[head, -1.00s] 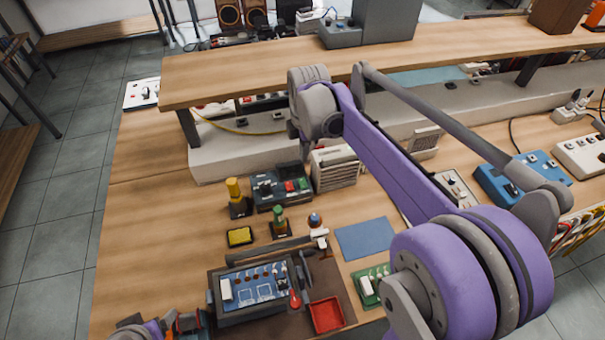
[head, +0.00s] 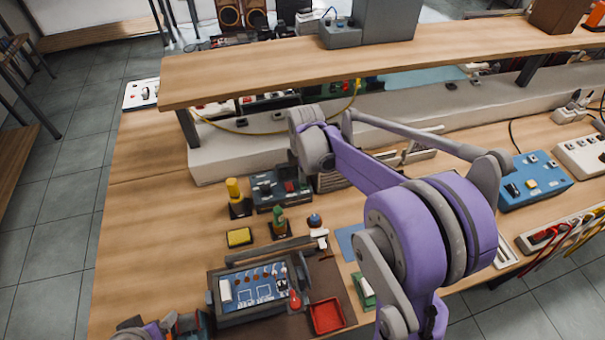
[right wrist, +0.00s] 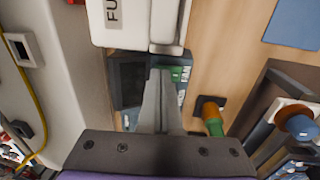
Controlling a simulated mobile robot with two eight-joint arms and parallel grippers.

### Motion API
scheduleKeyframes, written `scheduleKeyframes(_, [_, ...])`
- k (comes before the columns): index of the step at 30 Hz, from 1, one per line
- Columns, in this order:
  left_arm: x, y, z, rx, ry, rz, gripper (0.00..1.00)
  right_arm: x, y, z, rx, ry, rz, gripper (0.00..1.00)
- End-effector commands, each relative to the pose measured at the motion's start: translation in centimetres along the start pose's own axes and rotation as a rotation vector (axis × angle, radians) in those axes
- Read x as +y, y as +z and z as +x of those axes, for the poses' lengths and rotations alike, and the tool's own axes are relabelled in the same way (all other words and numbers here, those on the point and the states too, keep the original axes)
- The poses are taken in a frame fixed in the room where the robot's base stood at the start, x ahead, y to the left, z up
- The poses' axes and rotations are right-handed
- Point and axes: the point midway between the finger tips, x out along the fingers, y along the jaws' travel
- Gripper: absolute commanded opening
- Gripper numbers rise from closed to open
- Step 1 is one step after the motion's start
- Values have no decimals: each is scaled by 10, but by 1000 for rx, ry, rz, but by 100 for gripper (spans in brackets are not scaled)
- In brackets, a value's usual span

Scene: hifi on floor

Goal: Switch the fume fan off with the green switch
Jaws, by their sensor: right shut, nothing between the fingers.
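The fume fan, a pale louvred box, is mostly behind my right arm in the head view. In the right wrist view, a green part (right wrist: 178,74), likely the green switch, shows on the dark box. My right gripper (right wrist: 161,76) is shut and empty, its tips just left of the green part; contact cannot be told. My left gripper (head: 165,328) is partly in view at the bottom left.
A yellow-topped post (head: 234,192) and a green-handled tool (head: 279,222) stand near the box. A yellow sponge (head: 240,237), a blue circuit board (head: 254,285) and a red tray (head: 326,315) lie nearer. A wooden shelf (head: 230,85) overhangs behind.

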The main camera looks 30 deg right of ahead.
Motion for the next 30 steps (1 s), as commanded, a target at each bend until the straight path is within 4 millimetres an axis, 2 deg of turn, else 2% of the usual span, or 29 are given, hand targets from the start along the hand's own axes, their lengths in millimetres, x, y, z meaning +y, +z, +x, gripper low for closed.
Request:
scheduleKeyframes(5, [0, 8, 8, -7, 0, 0, 82, 1, 0, 10, 0, -5, 0, 0])
scheduleKeyframes(14, [0, 6, 6, -5, 0, 0, 82, -1, 0, 8, 1, -6, 0, 0])
scheduleKeyframes(24, [0, 7, 7, -6, 0, 0, 82, -16, -1, 5, 1, -10, -1, 0])
scheduleKeyframes(30, [0, 7, 7, -6, 0, 0, 82, -17, 0, 4, 1, -9, -1, 0])
